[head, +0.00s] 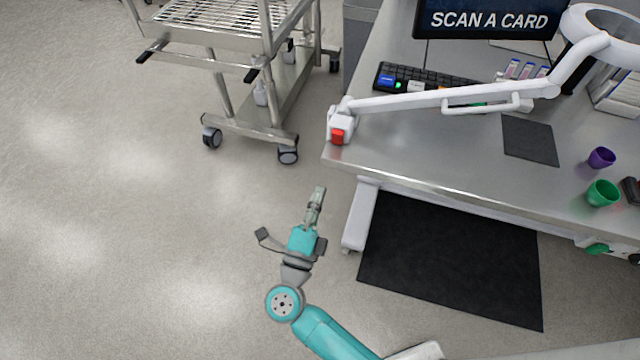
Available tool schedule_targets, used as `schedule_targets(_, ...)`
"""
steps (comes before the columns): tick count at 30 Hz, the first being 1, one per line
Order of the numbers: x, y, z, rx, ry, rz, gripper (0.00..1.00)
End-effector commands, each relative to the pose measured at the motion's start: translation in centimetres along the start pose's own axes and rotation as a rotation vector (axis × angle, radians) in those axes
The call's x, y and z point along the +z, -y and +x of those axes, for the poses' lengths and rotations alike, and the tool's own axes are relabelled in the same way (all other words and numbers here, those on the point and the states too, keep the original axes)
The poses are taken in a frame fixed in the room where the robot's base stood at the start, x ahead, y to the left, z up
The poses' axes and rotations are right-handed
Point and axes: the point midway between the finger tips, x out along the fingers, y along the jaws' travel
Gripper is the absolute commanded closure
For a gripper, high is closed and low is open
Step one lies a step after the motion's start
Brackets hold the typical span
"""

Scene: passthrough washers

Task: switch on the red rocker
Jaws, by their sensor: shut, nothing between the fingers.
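The red rocker (338,136) is on the front face of a white clamp base (341,119) at the left front corner of the metal desk. The base carries a long white lamp arm (430,98). I cannot tell the rocker's on or off position at this size. My gripper (319,190) is shut and empty. In the picture it is below and slightly left of the rocker, in front of the desk and apart from it, with its fingertips pointing up toward the desk corner.
The metal desk (440,155) has its front edge near my gripper. A wheeled wire cart (225,122) stands at the upper left. A keyboard (430,80), a purple cup (601,158) and a green cup (602,193) are on the desk. The floor on the left is clear.

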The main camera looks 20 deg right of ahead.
Motion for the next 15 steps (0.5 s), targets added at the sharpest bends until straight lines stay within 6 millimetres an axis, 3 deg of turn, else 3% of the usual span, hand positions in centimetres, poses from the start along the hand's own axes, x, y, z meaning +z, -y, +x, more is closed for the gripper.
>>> schedule_targets(15, -0.1, 0.0, 9.3, -0.001, -0.004, 0.001, 1.00)
